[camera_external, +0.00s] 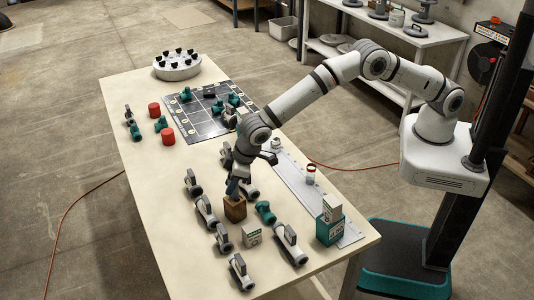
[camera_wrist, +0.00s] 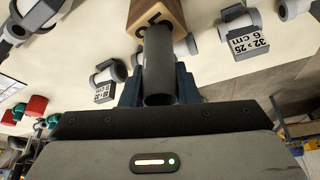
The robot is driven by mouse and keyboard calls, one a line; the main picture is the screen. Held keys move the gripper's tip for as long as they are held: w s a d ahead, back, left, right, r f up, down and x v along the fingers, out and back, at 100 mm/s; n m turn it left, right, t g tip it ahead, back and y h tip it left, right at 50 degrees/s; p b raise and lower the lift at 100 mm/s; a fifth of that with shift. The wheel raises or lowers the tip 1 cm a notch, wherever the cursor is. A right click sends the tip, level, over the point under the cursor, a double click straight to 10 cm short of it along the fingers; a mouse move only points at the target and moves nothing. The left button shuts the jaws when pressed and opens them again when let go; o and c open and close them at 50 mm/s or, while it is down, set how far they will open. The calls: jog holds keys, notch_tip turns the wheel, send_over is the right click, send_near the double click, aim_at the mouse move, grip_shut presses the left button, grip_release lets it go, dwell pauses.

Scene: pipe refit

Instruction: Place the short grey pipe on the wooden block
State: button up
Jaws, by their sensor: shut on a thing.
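The short grey pipe (camera_wrist: 158,75) is between the two blue-grey fingers of my gripper (camera_wrist: 160,88) in the wrist view, and the gripper is shut on it. The wooden block (camera_external: 235,210) stands on the table directly below my gripper (camera_external: 234,187) in the external view. The block also shows at the top of the wrist view (camera_wrist: 168,9), just beyond the far end of the pipe, with a dark mark on its face. I cannot tell whether the pipe touches the block. In the external view the pipe is mostly hidden by the gripper.
Grey pipe fittings with labels (camera_external: 205,211) crowd the table around the block. A teal fitting (camera_external: 265,211) and a small white box (camera_external: 251,235) are close on its right. A teal-and-white box (camera_external: 329,222) stands near the table's right edge. The table's left middle is clear.

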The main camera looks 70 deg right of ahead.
jog(key=shift+f, duration=0.1)
jog(key=shift+f+b, duration=0.2)
jog(key=shift+b, duration=0.1)
jog(key=o, duration=1)
jog(key=shift+r, duration=0.15)
jog(key=shift+c, duration=0.2)
jog(key=shift+r+p, duration=0.2)
jog(key=shift+p, duration=0.15)
jog(key=b+v, duration=0.3)
jog(key=v, duration=0.9)
